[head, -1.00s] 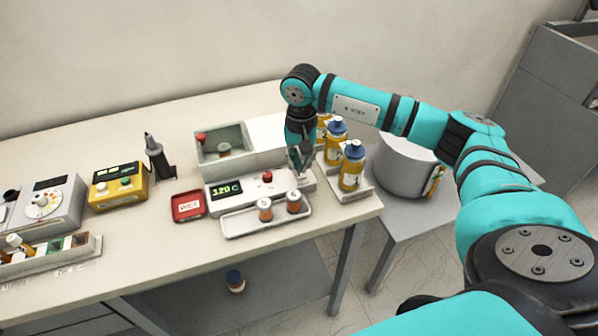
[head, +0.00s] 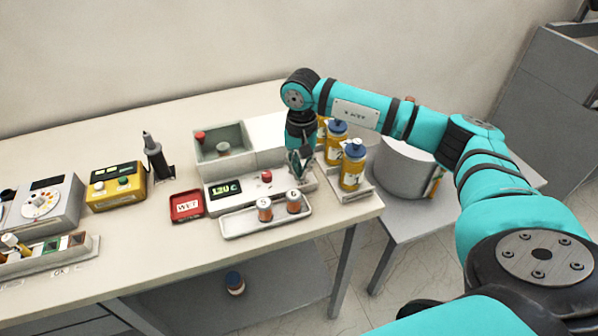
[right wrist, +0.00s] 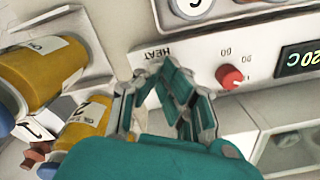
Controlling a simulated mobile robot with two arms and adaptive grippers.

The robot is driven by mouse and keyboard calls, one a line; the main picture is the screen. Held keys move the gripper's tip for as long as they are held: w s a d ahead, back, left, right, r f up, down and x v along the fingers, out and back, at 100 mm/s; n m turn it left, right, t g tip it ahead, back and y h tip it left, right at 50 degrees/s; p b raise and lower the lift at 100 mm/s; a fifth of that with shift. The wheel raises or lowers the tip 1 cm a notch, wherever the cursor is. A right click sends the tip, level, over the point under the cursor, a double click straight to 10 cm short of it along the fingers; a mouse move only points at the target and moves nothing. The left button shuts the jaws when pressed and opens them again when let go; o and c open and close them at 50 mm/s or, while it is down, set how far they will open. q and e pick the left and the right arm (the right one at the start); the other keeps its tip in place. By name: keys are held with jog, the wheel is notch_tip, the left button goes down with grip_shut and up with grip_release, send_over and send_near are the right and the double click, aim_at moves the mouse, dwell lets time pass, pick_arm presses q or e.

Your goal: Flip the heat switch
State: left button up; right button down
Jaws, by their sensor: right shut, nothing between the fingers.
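The white heater unit (head: 218,203) stands on the bench with a green display (head: 226,189) and a red knob (head: 267,176). In the right wrist view, the HEAT label (right wrist: 156,52) is on its front panel, left of the red knob (right wrist: 229,77) and the display (right wrist: 299,59). My right gripper (head: 300,170) is at the panel's right end, pointing down. In the right wrist view its fingers (right wrist: 150,75) are shut and empty close beside the HEAT label. The heat switch itself is hidden behind the fingers, so contact cannot be told. My left gripper is out of view.
A tray (head: 240,229) with two small jars stands in front of the unit. Yellow bottles with blue caps (head: 353,168) stand close right of the gripper. A red WET tray (head: 186,206) lies to the left. A grey open box (head: 222,152) is behind.

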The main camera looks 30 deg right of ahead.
jog(key=shift+s+f+b, duration=0.1)
jog(key=shift+f+b, duration=0.2)
jog(key=shift+f, duration=0.1)
jog(key=shift+r, duration=0.1)
jog(key=shift+r+p, duration=0.65)
jog(key=shift+r, duration=0.25)
jog(key=shift+r+p, duration=1.25)
jog(key=shift+r, duration=1.3)
